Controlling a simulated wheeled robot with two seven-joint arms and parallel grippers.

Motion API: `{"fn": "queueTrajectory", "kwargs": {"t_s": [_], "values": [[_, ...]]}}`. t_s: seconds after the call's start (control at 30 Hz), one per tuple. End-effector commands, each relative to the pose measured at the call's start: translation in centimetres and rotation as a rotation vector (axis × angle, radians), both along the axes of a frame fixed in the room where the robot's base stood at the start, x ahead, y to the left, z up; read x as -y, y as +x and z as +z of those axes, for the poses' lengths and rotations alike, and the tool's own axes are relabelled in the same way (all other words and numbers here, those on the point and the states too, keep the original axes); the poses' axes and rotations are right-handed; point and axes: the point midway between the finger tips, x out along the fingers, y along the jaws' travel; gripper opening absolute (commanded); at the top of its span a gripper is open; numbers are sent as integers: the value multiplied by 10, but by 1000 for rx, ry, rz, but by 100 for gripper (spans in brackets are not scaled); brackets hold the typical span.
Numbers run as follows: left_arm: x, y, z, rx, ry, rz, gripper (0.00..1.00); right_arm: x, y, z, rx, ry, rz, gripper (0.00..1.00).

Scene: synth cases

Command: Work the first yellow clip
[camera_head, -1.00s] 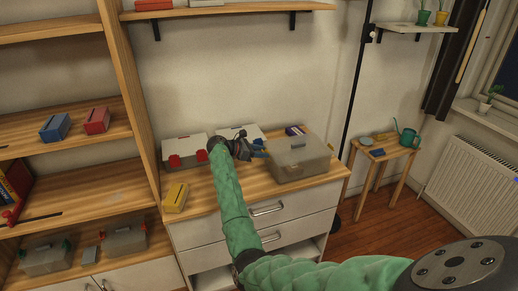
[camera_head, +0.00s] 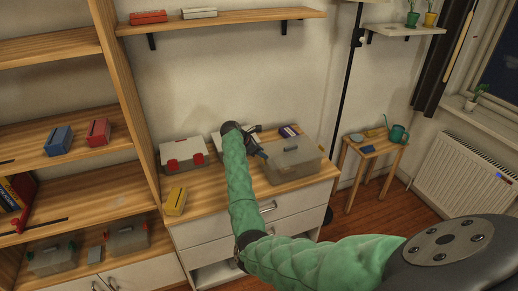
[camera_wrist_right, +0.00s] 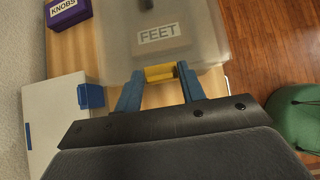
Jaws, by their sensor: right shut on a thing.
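A translucent grey case (camera_head: 300,157) stands on the wooden dresser top, and a label reading FEET shows through it in the right wrist view (camera_wrist_right: 205,48). A yellow clip (camera_wrist_right: 159,73) is on the near edge of this case. My right gripper (camera_wrist_right: 160,80) has its blue fingers on either side of the yellow clip and is shut on it. In the head view the right gripper (camera_head: 261,151) reaches the case's left side, and the clip is too small to make out there. My left gripper is not in view.
A white-lidded case (camera_wrist_right: 55,115) with a blue clip (camera_wrist_right: 91,96) is beside the gripper. A purple box marked KNOBS (camera_wrist_right: 67,12) lies behind. A white case with red clips (camera_head: 183,153) and a yellow box (camera_head: 175,201) are on the dresser's left. A shelf (camera_head: 220,20) hangs above.

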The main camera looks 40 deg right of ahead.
Motion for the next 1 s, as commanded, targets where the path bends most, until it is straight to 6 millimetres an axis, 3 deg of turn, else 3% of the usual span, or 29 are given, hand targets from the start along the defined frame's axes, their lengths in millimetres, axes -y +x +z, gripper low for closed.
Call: {"fn": "queueTrajectory", "kwargs": {"t_s": [0.3,0.87,0.9,0.93,1.0], "values": [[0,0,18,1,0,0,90,6,-2,2,18,79,-1,17],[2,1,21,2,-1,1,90,7,-2,0,24,102,-1,17],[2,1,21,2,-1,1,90,7,-2,0,24,102,-1,44],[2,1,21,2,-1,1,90,7,-2,0,24,102,-1,49],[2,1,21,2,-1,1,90,7,-2,0,24,102,-1,51]]}}
